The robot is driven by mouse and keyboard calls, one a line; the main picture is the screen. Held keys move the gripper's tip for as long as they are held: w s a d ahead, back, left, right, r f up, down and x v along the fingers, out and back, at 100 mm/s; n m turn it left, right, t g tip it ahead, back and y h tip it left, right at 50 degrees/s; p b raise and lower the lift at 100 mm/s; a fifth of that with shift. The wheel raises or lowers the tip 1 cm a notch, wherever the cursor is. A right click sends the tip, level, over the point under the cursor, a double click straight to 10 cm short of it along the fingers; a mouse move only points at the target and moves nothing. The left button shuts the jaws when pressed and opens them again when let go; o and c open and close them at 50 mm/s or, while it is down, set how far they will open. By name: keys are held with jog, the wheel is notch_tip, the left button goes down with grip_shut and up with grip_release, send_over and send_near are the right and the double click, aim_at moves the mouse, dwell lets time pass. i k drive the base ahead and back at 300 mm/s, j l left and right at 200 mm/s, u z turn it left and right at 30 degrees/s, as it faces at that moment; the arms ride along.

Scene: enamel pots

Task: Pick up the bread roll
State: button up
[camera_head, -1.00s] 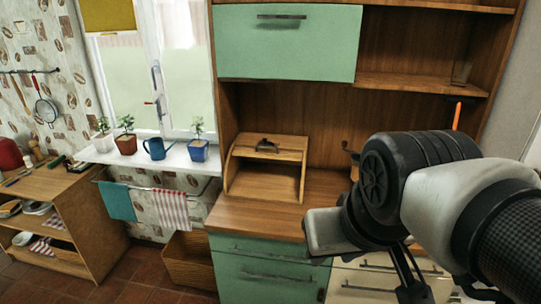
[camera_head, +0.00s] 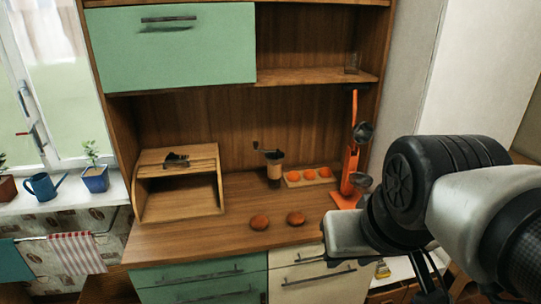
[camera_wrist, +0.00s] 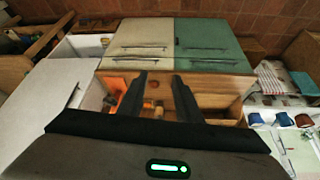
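Two brown, round bread rolls lie apart on the wooden counter (camera_head: 190,240) in the head view: a left roll (camera_head: 259,222) and a right roll (camera_head: 296,218), both near the front edge. My gripper (camera_wrist: 159,76) shows in the wrist view with its two dark fingers apart and nothing visibly held between them. In the head view my arm is at the right, and the gripper hangs low near the bottom edge, right of the rolls and clear of them. Small orange-brown shapes show beyond the fingers in the wrist view; I cannot tell whether they are the rolls.
An open wooden bread box (camera_head: 180,185) stands on the counter's left. Behind the rolls are a dark-topped grinder-like object (camera_head: 274,165) and a wooden tray (camera_head: 292,183) with orange items. A tall orange stand (camera_head: 350,160) is at the right. The counter's front left is clear.

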aim_at(295, 219)
jog(key=i+l+z, duration=0.1)
jog(key=i, duration=0.4)
jog(key=i+l+z, duration=0.1)
jog(key=i, duration=0.35)
jog(key=l, duration=0.1)
